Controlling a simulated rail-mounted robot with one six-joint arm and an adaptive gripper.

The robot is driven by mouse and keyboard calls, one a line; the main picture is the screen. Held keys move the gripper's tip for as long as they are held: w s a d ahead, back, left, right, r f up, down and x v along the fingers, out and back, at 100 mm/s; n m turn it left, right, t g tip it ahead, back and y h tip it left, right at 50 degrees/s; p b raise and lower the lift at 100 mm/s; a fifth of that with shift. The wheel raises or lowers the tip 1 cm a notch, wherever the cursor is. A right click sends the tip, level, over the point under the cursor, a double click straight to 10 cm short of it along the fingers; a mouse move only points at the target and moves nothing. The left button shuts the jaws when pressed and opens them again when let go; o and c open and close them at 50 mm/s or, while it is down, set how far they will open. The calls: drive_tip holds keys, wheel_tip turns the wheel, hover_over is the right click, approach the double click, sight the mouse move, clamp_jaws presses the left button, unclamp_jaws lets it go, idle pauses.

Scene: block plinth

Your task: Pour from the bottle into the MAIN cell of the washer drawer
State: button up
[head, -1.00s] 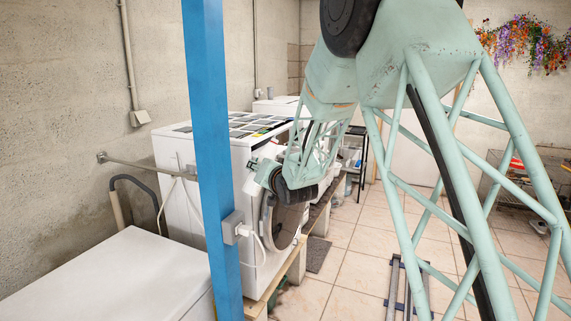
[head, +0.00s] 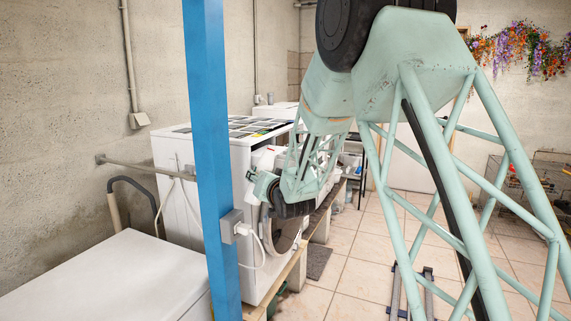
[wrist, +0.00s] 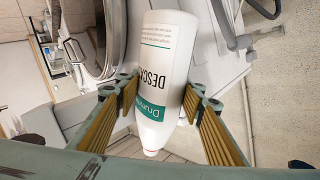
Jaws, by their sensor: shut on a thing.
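My gripper (wrist: 162,88) is shut on a white bottle (wrist: 165,60), with yellow ribbed fingers on either side. The bottle carries dark lettering and a teal label band; its narrower end with a small reddish tip points toward the bottom of the wrist view. In the head view, my gripper (head: 262,185) is in front of the white washer (head: 185,200), near its upper front. The round washer door (wrist: 97,35) shows at upper left in the wrist view. I cannot make out the drawer or its MAIN cell, and no liquid stream is visible.
A blue post (head: 213,150) with a grey socket box (head: 231,226) and plugged cable stands before the washer. A white appliance top (head: 110,275) is at lower left. The tiled floor (head: 345,275) right of the washer is mostly open.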

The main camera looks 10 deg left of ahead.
drive_tip(key=shift+f+n+t, duration=0.3)
drive_tip(key=shift+f+n, duration=0.2)
drive_tip(key=shift+f, duration=1.4)
drive_tip(key=shift+w+d+f+n+t, duration=0.15)
drive_tip(key=shift+f+n+t, duration=0.25)
drive_tip(key=shift+n, duration=0.4)
drive_tip(key=shift+d+n, duration=0.15)
drive_tip(key=shift+n, duration=0.35)
drive_tip(key=shift+w+d+f+n+t, duration=0.1)
drive_tip(key=shift+w+n+t, duration=0.05)
drive_tip(key=shift+n+t, duration=0.25)
drive_tip(key=shift+r+p, duration=1.7)
drive_tip(key=shift+r, duration=9.7)
